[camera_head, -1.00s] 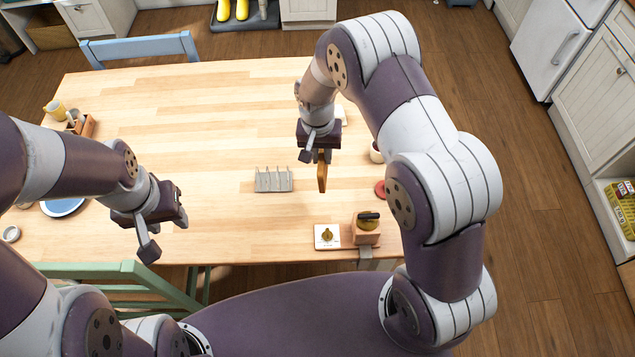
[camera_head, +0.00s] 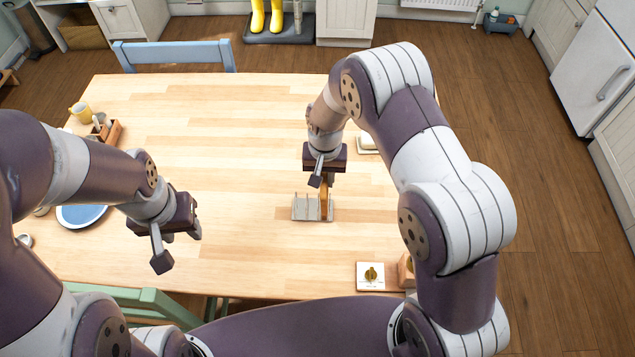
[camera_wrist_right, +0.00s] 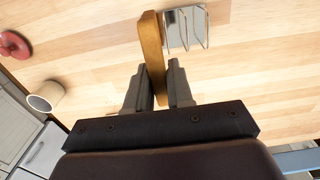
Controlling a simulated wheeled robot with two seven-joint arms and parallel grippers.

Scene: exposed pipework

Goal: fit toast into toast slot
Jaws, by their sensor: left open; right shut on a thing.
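The toast (camera_head: 324,205) is a thin brown slice held upright on edge in my right gripper (camera_head: 322,182). It also shows between the two fingers in the right wrist view (camera_wrist_right: 152,50). The toast rack (camera_head: 302,208) is grey metal with several upright dividers and stands on the table. In the head view the toast overlaps the rack's right part. In the right wrist view the toast lies along the left side of the visible rack (camera_wrist_right: 186,29). I cannot tell whether its lower edge is inside a slot or above it. My left gripper (camera_head: 178,246) is open and empty, left of the rack.
A white plate with a gold knob (camera_head: 370,276) and a wooden block (camera_head: 406,270) sit at the near right table edge. A blue plate (camera_head: 82,216) is at the left. The wooden table (camera_head: 240,130) is clear behind and left of the rack.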

